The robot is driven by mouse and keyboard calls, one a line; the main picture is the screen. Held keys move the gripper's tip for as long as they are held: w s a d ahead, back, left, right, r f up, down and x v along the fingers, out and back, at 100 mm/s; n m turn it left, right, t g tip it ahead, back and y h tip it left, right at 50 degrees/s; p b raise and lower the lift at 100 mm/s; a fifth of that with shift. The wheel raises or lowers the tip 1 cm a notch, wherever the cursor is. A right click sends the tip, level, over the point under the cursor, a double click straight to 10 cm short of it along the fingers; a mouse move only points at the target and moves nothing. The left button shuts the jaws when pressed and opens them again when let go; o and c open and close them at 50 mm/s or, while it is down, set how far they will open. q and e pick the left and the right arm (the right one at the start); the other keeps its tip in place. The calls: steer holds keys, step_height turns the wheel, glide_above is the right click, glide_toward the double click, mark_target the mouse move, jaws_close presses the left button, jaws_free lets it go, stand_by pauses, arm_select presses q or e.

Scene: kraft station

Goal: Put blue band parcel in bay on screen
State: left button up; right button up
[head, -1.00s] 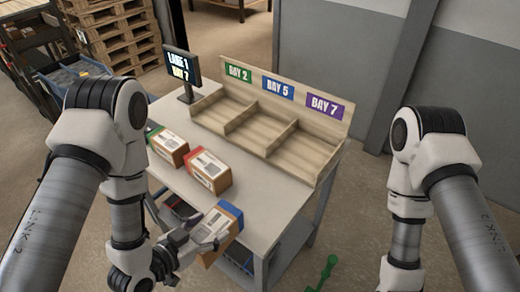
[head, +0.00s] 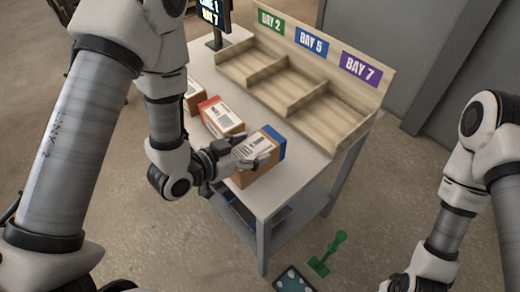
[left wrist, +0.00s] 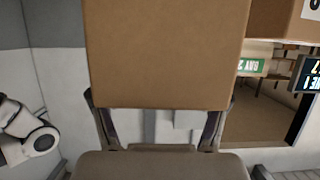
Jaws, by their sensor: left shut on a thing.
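The blue band parcel (head: 259,163) is a brown box with a white label and a blue band at its right end. It is at the near edge of the table in the head view; I cannot tell whether it touches the top. My left gripper (head: 250,154) is shut on it from the left. In the left wrist view the parcel (left wrist: 168,55) fills the upper middle between the fingers (left wrist: 158,125). The screen (head: 212,15) is cut off at the top and shows BAY 7. The purple-signed BAY 7 (head: 335,112) is the right-hand bay and looks empty.
A red band parcel (head: 221,117) stands just left of the held one, and another parcel (head: 193,95) is partly hidden behind my left arm. BAY 2 and BAY 5 look empty, with low dividers between bays. A green object (head: 328,254) lies on the floor.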

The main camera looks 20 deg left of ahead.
mark_target(259, 137)
arm_select(q)
steer(key=w+b, duration=0.2)
steer(key=b, duration=0.1)
steer(key=shift+w+a+b, duration=0.15)
steer(key=shift+b, duration=0.2)
steer(key=w, duration=0.1)
steer(key=w+p, duration=0.1)
steer(key=w, duration=0.1)
steer(key=w+p, duration=0.1)
steer(key=w, duration=0.1)
steer(key=shift+d+f, duration=0.2)
steer(key=shift+d, duration=0.2)
step_height(259, 137, down, 3)
steer(key=shift+s+a+f+p, duration=0.1)
steer(key=shift+f+p, duration=0.1)
steer(key=shift+p, duration=0.2)
steer(key=shift+f, duration=0.3)
steer(key=o, duration=1.5)
steer(key=shift+c, duration=0.2)
arm_select(e)
step_height(259, 137, down, 3)
steer(key=shift+s+a+r, duration=0.1)
steer(key=shift+s+a, duration=0.05)
